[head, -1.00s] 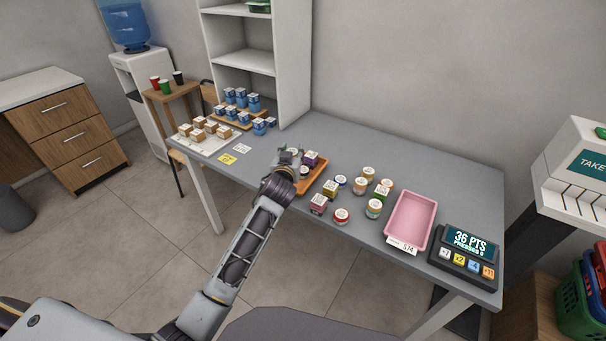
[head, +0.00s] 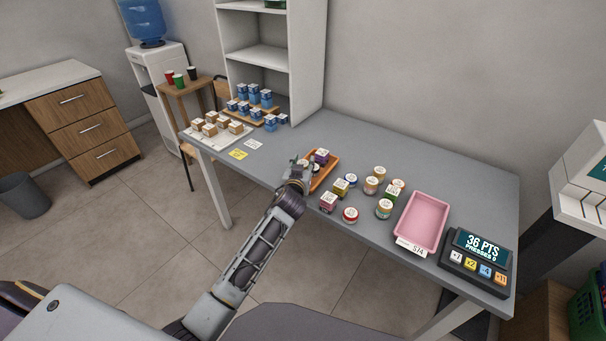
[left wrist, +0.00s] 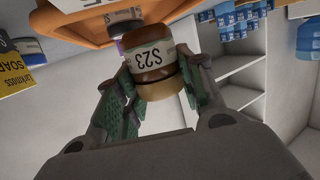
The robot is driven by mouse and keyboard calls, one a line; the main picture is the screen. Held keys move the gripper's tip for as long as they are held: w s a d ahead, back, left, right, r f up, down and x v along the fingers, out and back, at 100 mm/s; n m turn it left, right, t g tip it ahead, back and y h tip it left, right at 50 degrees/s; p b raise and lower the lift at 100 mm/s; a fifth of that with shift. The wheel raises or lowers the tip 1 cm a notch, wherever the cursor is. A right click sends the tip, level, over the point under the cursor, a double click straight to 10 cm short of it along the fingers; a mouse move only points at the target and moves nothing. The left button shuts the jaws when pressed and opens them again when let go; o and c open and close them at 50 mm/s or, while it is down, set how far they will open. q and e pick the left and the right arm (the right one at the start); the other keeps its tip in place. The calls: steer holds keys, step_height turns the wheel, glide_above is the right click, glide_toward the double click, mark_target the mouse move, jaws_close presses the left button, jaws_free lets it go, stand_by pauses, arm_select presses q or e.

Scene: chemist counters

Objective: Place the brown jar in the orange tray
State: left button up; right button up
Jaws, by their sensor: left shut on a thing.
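The brown jar (left wrist: 150,72), with a white label reading S23, is between the green-padded fingers of my left gripper (left wrist: 155,85) in the left wrist view. The gripper is shut on it. The orange tray (left wrist: 75,30) shows beyond the jar, with another labelled jar (left wrist: 122,20) at it. In the head view my left gripper (head: 303,170) is at the left side of the orange tray (head: 330,173), partly covering it. A purple box (head: 322,156) is in the tray. Whether the held jar touches the tray I cannot tell. My right gripper is not in view.
Further right are a pink tray (head: 422,222) and a points display (head: 475,255). Blue boxes (head: 262,97) and brown boxes (head: 212,122) stand at the left. The table's back is clear.

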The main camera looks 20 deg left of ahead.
arm_select(q)
steer(key=shift+f, duration=0.5)
steer(key=shift+f+b, duration=0.3)
steer(key=shift+f, duration=1.2)
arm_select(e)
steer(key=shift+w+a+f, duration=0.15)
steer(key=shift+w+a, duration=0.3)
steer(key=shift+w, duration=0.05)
arm_select(q)
steer(key=o, duration=1)
steer(key=shift+o, duration=0.2)
steer(key=shift+s, duration=0.1)
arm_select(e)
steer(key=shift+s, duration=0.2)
